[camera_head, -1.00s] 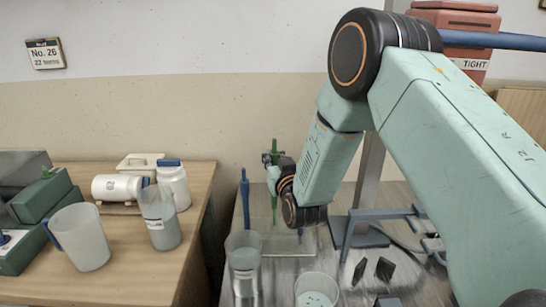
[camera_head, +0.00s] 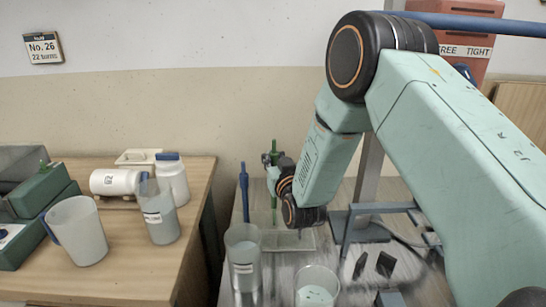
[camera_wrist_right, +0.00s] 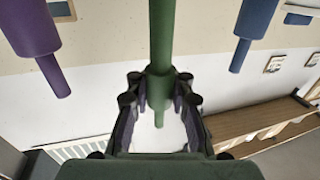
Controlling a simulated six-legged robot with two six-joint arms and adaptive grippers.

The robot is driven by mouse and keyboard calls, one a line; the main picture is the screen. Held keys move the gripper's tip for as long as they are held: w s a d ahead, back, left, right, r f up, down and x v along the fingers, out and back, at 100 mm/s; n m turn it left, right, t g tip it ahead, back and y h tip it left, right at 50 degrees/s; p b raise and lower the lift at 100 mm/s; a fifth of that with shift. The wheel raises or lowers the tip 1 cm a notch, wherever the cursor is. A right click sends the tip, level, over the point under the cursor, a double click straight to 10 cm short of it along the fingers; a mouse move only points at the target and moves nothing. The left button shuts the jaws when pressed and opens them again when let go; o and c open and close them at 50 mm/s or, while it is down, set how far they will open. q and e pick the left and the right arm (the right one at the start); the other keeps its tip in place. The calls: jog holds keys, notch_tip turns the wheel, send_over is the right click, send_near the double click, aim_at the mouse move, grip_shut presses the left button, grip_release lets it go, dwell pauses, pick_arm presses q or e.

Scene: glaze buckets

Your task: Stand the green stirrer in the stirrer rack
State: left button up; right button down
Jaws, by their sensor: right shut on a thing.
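The green stirrer (camera_head: 274,148) stands roughly upright beyond my right arm, with my right gripper (camera_head: 270,159) shut on its upper part. In the right wrist view the green stirrer (camera_wrist_right: 161,40) runs between the closed fingers of the right gripper (camera_wrist_right: 158,88). A blue stirrer (camera_head: 244,195) stands upright just left of it. In the wrist view the blue stirrer (camera_wrist_right: 252,25) and a purple stirrer (camera_wrist_right: 34,35) flank the green one. A pale, flat rack-like base (camera_head: 296,241) lies below; whether the green stirrer's lower end sits in it cannot be told. My left gripper is not in view.
A clear jug (camera_head: 243,265) and a cup (camera_head: 316,288) stand in front on the grey table. A blue-grey frame (camera_head: 352,225) is to the right. The wooden table (camera_head: 120,278) at left bears several jugs and jars. A gap separates the tables.

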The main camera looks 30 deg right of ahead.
jog(key=shift+f+b, duration=2.15)
jog(key=shift+f, duration=0.75)
jog(key=c, duration=1.1)
grip_release()
jog(key=shift+s, duration=0.1)
